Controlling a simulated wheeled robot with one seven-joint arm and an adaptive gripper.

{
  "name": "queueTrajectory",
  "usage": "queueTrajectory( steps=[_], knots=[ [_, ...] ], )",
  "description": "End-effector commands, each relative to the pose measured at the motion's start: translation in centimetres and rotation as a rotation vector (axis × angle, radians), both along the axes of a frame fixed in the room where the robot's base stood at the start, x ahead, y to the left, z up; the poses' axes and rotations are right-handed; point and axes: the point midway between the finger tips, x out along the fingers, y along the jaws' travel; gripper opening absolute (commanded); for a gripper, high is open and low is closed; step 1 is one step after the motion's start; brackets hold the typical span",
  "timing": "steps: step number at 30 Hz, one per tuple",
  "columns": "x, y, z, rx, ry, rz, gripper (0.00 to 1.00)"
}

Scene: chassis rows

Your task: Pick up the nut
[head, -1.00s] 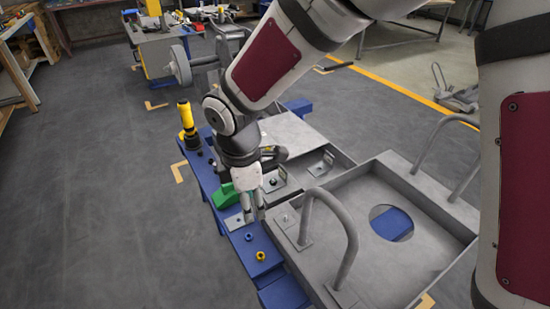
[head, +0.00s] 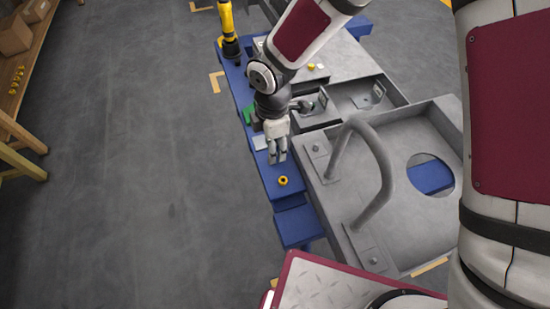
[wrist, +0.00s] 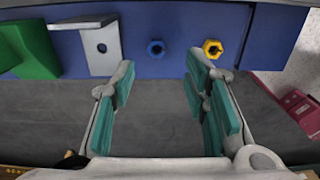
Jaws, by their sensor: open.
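A yellow nut (head: 283,181) lies on the blue bench edge (head: 266,168), just in front of my gripper (head: 277,158) in the head view. In the wrist view the yellow nut (wrist: 212,49) is at upper right, beyond the right finger's tip. A blue nut (wrist: 156,49) lies beside it, ahead of the gap between the fingers. I cannot make out the blue nut in the head view. My gripper (wrist: 160,88) is open, with nothing between its teal-padded fingers.
A grey bracket (wrist: 100,47) and a green block (wrist: 30,48) lie left of the nuts in the wrist view. A grey chassis tray with a tall tube handle (head: 385,165) stands right of the gripper. Floor at left is clear.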

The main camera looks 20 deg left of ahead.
Motion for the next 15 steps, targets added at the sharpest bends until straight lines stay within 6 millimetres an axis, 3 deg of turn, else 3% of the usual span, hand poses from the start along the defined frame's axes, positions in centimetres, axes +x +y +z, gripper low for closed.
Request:
queueTrajectory(
  steps=[15],
  knots=[
    [0.5,0.1,-5.2,-0.001,0.000,0.000,0.42]
  ],
)
